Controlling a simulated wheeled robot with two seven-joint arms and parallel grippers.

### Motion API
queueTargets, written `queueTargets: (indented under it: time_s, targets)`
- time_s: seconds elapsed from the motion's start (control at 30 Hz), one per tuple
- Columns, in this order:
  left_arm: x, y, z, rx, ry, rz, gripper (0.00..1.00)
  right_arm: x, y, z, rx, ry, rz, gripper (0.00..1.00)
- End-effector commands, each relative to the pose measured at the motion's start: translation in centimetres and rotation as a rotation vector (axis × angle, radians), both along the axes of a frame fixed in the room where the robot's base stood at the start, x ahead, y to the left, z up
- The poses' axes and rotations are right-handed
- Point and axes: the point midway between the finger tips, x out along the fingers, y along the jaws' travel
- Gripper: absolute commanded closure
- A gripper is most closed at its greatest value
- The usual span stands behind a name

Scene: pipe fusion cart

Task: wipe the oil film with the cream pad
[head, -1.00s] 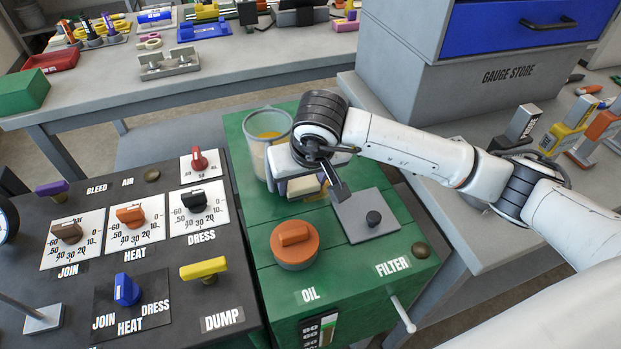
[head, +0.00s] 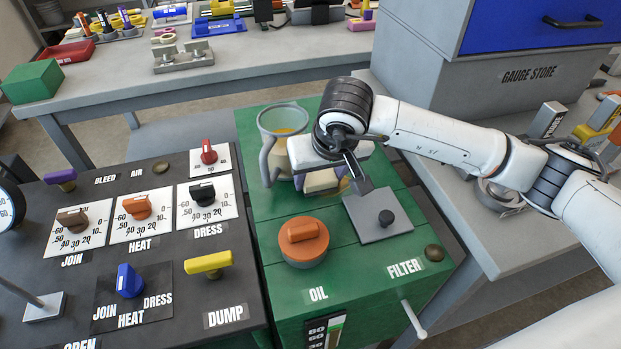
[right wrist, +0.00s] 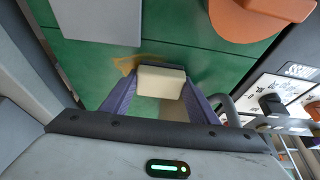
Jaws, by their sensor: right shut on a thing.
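My right gripper (head: 326,184) is shut on the cream pad (head: 320,182), low over the green cart top between the glass jug and the grey filter plate. In the right wrist view, the cream pad (right wrist: 161,82) sits between the two bluish fingers of the gripper (right wrist: 160,88). A brownish-yellow oil film (right wrist: 128,64) shows on the green top beside the pad; part of it is hidden by the pad and a finger. I cannot tell whether the pad touches the surface. My left gripper is not in view.
The glass jug (head: 284,118) with yellow liquid stands just behind and left of the gripper. The orange oil cap (head: 303,240) and grey filter plate (head: 378,220) with its black knob are in front. A dark control panel (head: 160,255) with knobs lies left.

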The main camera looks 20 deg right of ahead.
Motion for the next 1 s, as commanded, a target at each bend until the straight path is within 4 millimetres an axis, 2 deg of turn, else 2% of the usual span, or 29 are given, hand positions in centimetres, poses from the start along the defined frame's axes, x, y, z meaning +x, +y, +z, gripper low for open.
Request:
queueTargets:
  time_s: [0.43,0.77,1.0]
  targets:
    - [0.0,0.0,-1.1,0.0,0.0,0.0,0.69,-0.3,-3.4,-0.3,-0.007,0.007,-0.005,0.64]
    - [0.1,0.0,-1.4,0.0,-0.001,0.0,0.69,-0.4,-4.7,-0.1,-0.006,0.006,-0.004,0.64]
    - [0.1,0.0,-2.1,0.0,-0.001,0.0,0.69,-0.5,-6.8,0.0,-0.006,0.005,-0.004,0.64]
